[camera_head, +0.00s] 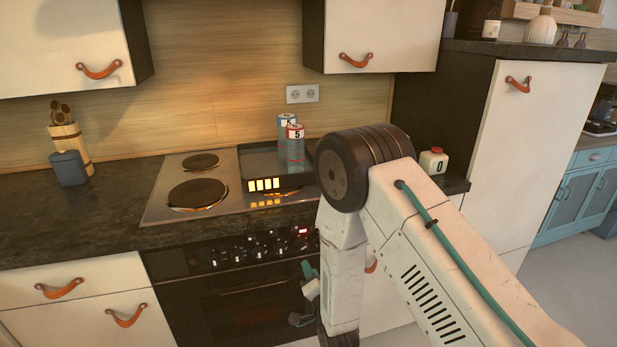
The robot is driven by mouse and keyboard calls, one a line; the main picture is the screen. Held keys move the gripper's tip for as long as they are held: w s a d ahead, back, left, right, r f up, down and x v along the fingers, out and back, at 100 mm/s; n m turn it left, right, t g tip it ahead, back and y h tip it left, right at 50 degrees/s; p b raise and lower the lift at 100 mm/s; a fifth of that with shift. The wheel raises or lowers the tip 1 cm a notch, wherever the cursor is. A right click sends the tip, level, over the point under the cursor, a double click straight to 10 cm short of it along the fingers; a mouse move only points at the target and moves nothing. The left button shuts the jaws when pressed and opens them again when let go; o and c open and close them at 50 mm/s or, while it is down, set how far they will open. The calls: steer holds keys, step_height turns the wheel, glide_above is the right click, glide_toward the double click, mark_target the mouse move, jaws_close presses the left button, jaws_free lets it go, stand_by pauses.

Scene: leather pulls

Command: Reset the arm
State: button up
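My arm (415,240) rises from the lower right to a dark round elbow joint in the middle of the view. From there a pale link drops in front of the oven. A small teal, white and dark part that looks like my gripper (303,300) shows left of this link, in front of the oven door. It is partly hidden and too small to tell whether its fingers are open or shut. I see nothing held in it.
A black tray (262,170) with lit bars and two cans marked 5 (295,146) stands on the stove (160,205). A white-and-red block marked 0 (433,161) sits right of my elbow. The left counter (70,225) is mostly clear. Upper cabinets (385,30) hang above.

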steer(key=s+f+n+g+h, duration=0.1)
steer(key=s+f+n+g, duration=0.25)
steer(key=f+g, duration=0.4)
steer(key=s+d+r+n+g+h, duration=0.2)
steer(key=s+d+g, duration=0.2)
steer(key=s+d+r+n+g, duration=0.1)
steer(key=s+d+r, duration=0.6)
steer(key=s+r, duration=0.3)
steer(key=s+d+r+n+g+h, duration=0.1)
steer(key=s+d+r, duration=0.6)
steer(key=r, duration=0.8)
steer(key=s+d+r+n+g, duration=0.1)
steer(key=s+d+r+g, duration=0.1)
steer(key=s+d+r, duration=0.5)
steer(key=shift+s+d+r+h, duration=0.25)
steer(key=shift+s+r+h, duration=0.15)
steer(key=shift+s+r, duration=2.7)
steer(key=shift+w+r, duration=0.2)
